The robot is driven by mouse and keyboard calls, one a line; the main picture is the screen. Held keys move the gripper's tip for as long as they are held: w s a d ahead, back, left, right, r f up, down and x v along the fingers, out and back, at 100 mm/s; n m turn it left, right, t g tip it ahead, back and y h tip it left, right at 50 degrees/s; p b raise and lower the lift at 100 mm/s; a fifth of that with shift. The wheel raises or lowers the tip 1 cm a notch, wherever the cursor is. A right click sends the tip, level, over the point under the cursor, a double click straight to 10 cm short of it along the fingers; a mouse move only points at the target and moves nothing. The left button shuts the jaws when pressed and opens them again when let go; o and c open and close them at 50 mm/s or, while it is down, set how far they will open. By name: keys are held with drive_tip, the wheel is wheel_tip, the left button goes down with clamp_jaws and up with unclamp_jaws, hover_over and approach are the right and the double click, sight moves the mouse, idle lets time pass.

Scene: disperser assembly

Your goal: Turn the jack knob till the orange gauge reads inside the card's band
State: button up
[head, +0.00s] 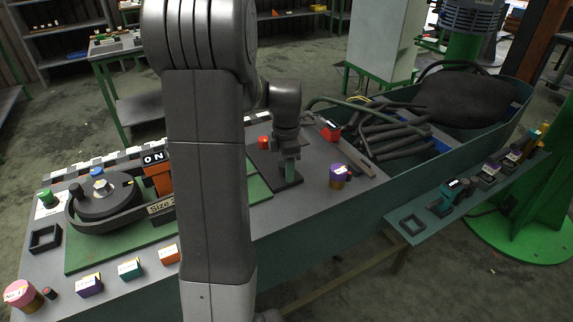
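My gripper (289,172) points down over the dark plate behind my arm, at the right part of the grey bench top. Its fingers are small and dark here, and I cannot tell whether they are open or touch anything. I cannot make out the jack knob; my arm covers the middle of the bench. An orange block (158,183) stands below an "ON" sign (153,157), left of my arm. I cannot tell whether it is the gauge. A card reading "Size" (161,208) is partly hidden by my arm. No band or reading is legible.
A round dark disc assembly (103,196) sits on a green plate (90,262) at left. Small labelled blocks, purple (90,286), teal (130,269) and orange (169,254), line the front edge. A purple-and-orange cylinder (338,176) stands right of my gripper. A trough (440,165) holds dark rods.

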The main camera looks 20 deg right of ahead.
drive_tip(key=c, duration=0.8)
